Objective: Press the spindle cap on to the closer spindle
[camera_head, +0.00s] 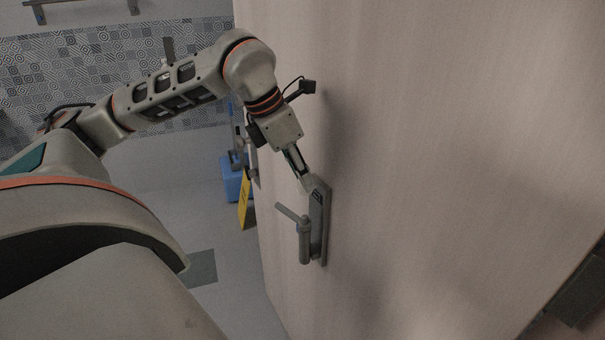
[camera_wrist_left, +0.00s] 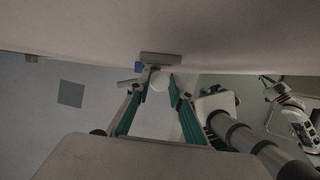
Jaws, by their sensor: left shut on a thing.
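My left gripper (camera_head: 303,176) is close to the door's face, at the upper end of the handle plate (camera_head: 318,222). The left wrist view shows its two green fingers (camera_wrist_left: 160,90) with a pale round piece (camera_wrist_left: 158,81) between the tips. The gripper is shut on this piece, which may be the spindle cap; it is too small to be sure. I cannot make out the closer spindle in either view. My right gripper is not clearly in view.
The large pale door (camera_head: 430,150) fills the right side. Its lever handle (camera_head: 304,240) juts out just below my left gripper. A yellow panel (camera_head: 245,203) and a blue box (camera_head: 236,178) stand behind the door's edge. Grey floor (camera_head: 180,225) lies open at left.

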